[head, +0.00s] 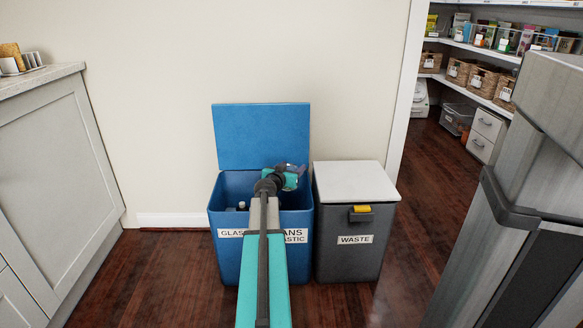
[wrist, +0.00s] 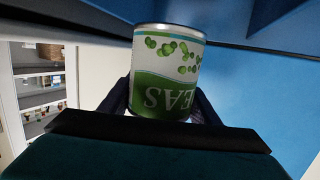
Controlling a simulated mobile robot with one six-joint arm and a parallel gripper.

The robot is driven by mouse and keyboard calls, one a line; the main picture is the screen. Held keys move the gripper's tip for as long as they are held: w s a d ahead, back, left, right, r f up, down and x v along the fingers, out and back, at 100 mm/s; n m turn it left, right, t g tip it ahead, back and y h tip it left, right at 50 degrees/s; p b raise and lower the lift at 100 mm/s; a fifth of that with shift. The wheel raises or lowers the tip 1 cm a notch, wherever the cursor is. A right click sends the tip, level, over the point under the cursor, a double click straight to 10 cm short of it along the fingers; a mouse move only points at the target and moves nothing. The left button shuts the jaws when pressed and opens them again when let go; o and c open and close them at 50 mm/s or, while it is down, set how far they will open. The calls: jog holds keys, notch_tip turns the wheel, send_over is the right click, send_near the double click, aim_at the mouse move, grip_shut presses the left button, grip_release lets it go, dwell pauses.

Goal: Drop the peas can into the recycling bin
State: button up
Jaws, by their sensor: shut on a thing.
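The peas can (wrist: 168,75), green and white with a pea picture and upside-down lettering, is between the fingers of my gripper (wrist: 170,100) in the wrist view. The gripper is shut on it. In the head view my gripper (head: 290,172) is over the blue recycling bin (head: 228,262), whose lid (head: 262,135) stands open against the wall. The bin's front label reads glass, cans and plastic, partly hidden by my arm. The can is mostly hidden by my gripper in the head view.
A grey waste bin (head: 345,268) with a closed white lid stands right of the blue bin. A few items, one like a bottle (head: 241,206), show inside the blue bin. A cabinet (head: 65,180) is at left, and pantry shelves (head: 480,60) are at back right.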

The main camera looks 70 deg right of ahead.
jog(key=shift+f, duration=0.15)
jog(key=o, duration=1.1)
jog(key=shift+a, duration=0.1)
jog(key=shift+v, duration=0.8)
jog(key=p+v, duration=0.2)
jog(key=v, duration=1)
jog(key=shift+w, duration=0.1)
